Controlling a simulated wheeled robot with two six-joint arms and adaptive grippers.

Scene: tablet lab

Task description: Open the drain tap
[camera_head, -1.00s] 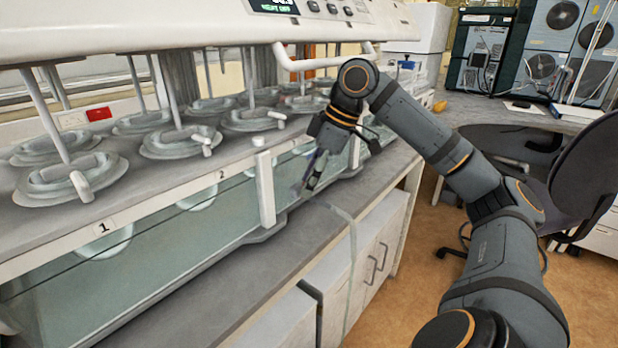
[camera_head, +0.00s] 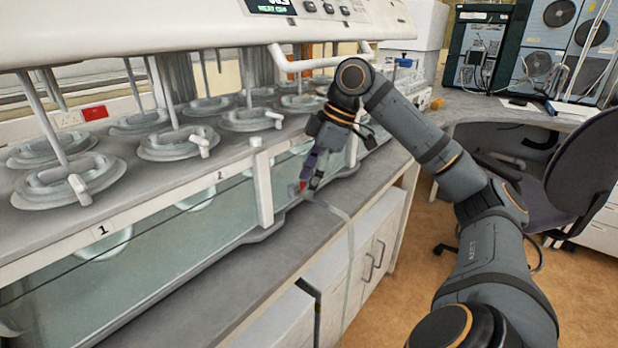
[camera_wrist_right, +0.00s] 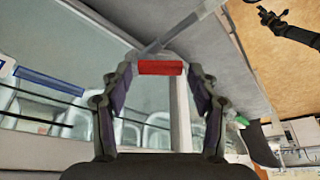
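The drain tap shows as a red handle (camera_wrist_right: 160,68) in the right wrist view, at the end of a grey hose or pipe by the bath's lower edge. In the head view the red handle (camera_head: 302,186) is small and partly hidden by my gripper. My right gripper (camera_head: 308,184) points down at it. In the wrist view the two fingers of my right gripper (camera_wrist_right: 161,76) stand apart, one on each side of the red handle. The handle spans most of the gap, but I cannot tell whether either finger touches it. My left gripper is out of view.
The clear water bath (camera_head: 200,240) runs along the grey bench (camera_head: 240,270), with several vessel lids above. A pale hose (camera_head: 348,240) hangs over the bench edge by the white cupboards (camera_head: 360,270). A dark chair (camera_head: 585,165) stands at the right.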

